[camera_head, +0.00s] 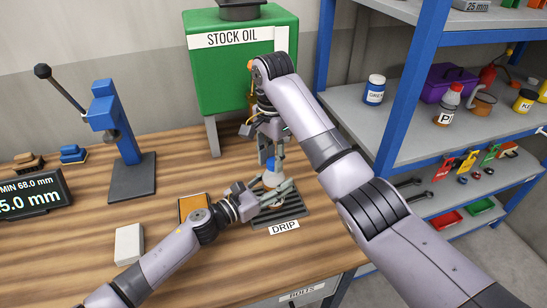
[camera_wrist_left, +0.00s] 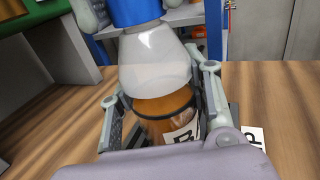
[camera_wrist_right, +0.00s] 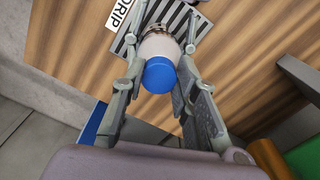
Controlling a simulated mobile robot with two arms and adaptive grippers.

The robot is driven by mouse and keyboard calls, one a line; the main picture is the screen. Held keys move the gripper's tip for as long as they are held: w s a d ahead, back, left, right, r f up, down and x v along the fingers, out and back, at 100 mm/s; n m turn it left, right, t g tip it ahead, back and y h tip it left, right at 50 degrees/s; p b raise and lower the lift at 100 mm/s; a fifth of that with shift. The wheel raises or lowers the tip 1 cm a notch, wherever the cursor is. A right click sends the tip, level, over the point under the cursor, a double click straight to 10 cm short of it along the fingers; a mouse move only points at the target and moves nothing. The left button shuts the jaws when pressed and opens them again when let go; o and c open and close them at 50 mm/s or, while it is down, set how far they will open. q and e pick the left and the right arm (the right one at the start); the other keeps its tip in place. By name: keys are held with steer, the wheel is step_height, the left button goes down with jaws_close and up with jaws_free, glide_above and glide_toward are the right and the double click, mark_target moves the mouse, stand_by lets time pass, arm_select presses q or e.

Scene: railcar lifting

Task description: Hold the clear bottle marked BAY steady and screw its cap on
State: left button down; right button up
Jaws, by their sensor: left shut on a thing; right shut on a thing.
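The clear bottle (camera_head: 271,180) stands upright on the drip tray (camera_head: 290,209), with amber liquid low inside. In the left wrist view the bottle (camera_wrist_left: 155,65) has a white label of which only part shows. My left gripper (camera_head: 273,194) is shut around its lower body from the left. The blue cap (camera_head: 270,163) is at the bottle's top, and it also shows in the right wrist view (camera_wrist_right: 159,75). My right gripper (camera_head: 270,155) points down from above, shut on the cap. I cannot tell whether the cap's thread is engaged.
The green STOCK OIL tank (camera_head: 240,70) stands behind the bottle. A blue press (camera_head: 115,120), a display (camera_head: 35,195), a pale block (camera_head: 129,244) and an orange-topped box (camera_head: 193,206) are to the left. Blue shelving (camera_head: 400,95) with jars and tools stands right.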

steer(key=m, duration=0.4)
steer(key=shift+w, duration=0.1)
arm_select(q)
steer(key=shift+s, duration=0.1)
arm_select(e)
steer(key=m, duration=0.4)
steer(key=shift+w+m, duration=0.1)
steer(key=shift+m, duration=0.2)
steer(key=o, duration=0.8)
steer(key=shift+o, duration=0.2)
steer(key=shift+r, duration=0.1)
steer(key=shift+w+r, duration=0.1)
steer(key=shift+r, duration=1.3)
step_height(320, 180, up, 9)
